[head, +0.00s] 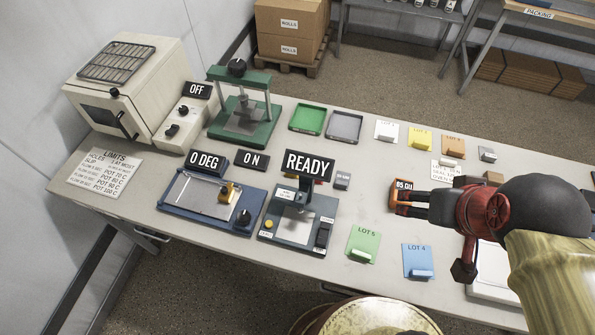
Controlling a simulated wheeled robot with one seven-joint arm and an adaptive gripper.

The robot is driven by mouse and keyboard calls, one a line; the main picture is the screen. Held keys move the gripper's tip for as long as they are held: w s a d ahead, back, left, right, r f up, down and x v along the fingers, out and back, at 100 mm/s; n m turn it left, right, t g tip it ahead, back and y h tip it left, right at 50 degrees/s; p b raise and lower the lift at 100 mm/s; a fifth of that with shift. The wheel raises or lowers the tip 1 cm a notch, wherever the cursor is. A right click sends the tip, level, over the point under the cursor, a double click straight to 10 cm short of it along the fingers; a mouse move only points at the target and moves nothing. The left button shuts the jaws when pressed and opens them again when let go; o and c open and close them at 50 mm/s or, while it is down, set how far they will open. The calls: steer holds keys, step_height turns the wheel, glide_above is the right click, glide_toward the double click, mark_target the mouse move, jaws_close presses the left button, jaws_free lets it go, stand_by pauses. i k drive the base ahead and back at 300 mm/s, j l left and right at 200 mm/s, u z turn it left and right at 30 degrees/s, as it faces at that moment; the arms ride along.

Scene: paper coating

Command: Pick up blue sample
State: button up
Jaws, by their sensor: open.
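The blue sample (418,258) is a flat blue card marked LOT 4. It lies near the front edge of the table, with a small pale blue block on its lower end. My gripper (402,198) comes in from the right and points left. It is open, its dark fingers farther back than the blue sample and apart from it. The gripper partly hides a small device with an "85 GU" display (405,185), and I cannot tell whether they touch.
A green LOT 5 card (363,244) lies left of the blue one. The READY instrument (300,228) stands farther left. White (386,131), yellow (420,138) and orange (453,146) cards line the back. A white tray (492,272) lies at the right, partly behind my arm.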

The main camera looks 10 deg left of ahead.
mark_target(418, 259)
steer(key=u, duration=1.1)
steer(key=k+z, duration=0.15)
steer(key=z, duration=0.3)
steer(key=k+z, duration=0.1)
steer(key=z, duration=0.35)
steer(key=k+l+z, duration=0.1)
steer(key=z, duration=0.3)
steer(key=l, duration=0.1)
